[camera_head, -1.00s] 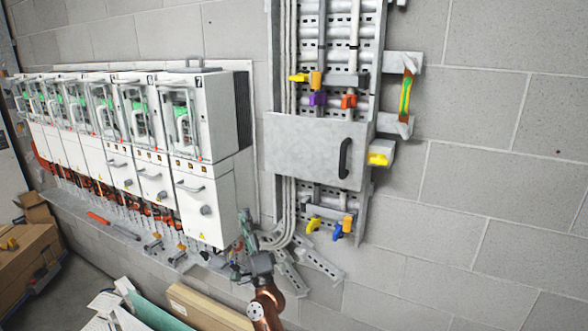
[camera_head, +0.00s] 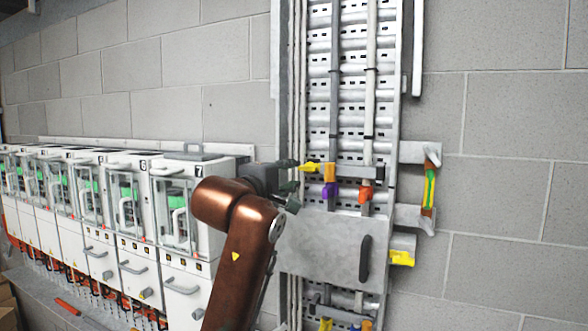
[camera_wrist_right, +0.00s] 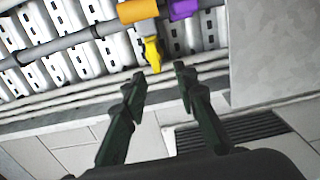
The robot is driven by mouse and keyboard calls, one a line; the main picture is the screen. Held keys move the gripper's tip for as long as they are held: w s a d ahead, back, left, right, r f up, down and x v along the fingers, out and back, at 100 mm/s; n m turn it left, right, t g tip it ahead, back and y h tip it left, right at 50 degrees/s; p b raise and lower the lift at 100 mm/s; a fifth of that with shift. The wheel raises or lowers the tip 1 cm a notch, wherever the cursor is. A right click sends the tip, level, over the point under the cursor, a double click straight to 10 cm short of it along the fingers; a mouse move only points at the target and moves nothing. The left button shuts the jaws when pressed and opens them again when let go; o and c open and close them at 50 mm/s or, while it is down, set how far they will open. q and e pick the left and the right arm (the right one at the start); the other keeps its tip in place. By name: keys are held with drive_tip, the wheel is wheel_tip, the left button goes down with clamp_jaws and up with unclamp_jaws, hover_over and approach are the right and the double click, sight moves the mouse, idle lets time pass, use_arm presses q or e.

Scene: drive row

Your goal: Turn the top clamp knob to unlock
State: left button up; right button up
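The top clamp on the metal cable rack has a yellow knob (camera_head: 310,168) at its left end, beside an orange block (camera_head: 330,172). In the right wrist view the yellow knob (camera_wrist_right: 152,53) points down toward the gap between my fingertips. My right gripper (camera_head: 292,175) is just left of the knob. The knob's tip is close to the fingertips; contact cannot be made out. My left gripper is out of view.
A purple clamp part (camera_head: 330,190) and a red one (camera_head: 366,191) hang beside the orange block. A grey panel with a black handle (camera_head: 366,258) is below. Another yellow knob (camera_head: 402,258) sits at its right. White cabinets (camera_head: 180,245) stand left, behind my arm.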

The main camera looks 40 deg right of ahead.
sight(306, 170)
drive_tip(key=shift+d+r, duration=0.25)
drive_tip(key=shift+d, duration=0.45)
drive_tip(key=shift+s+d+r+p, duration=0.1)
drive_tip(key=shift+s+d+p, duration=0.05)
drive_tip(key=shift+d+p, duration=0.15)
drive_tip(key=shift+s+d+r+p, duration=0.1)
drive_tip(key=shift+d+p, duration=0.05)
drive_tip(key=shift+d, duration=0.25)
drive_tip(key=shift+s+d+r, duration=0.1)
drive_tip(key=shift+d+r, duration=0.05)
drive_tip(key=shift+d, duration=0.55)
drive_tip(key=shift+w+d+f+p, duration=0.2)
drive_tip(key=shift+w+d+p, duration=0.05)
drive_tip(key=shift+w+d, duration=0.3)
drive_tip(key=shift+w+d+f+p, duration=0.2)
drive_tip(key=shift+w+d, duration=0.25)
drive_tip(key=shift+w, duration=0.2)
drive_tip(key=shift+d+r, duration=0.15)
drive_tip(key=shift+d, duration=0.2)
drive_tip(key=shift+w, duration=0.3)
drive_tip(key=shift+c, duration=1.5)
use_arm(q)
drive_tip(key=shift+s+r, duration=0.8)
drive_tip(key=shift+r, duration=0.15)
use_arm(e)
drive_tip(key=shift+s, duration=0.1)
clamp_jaws()
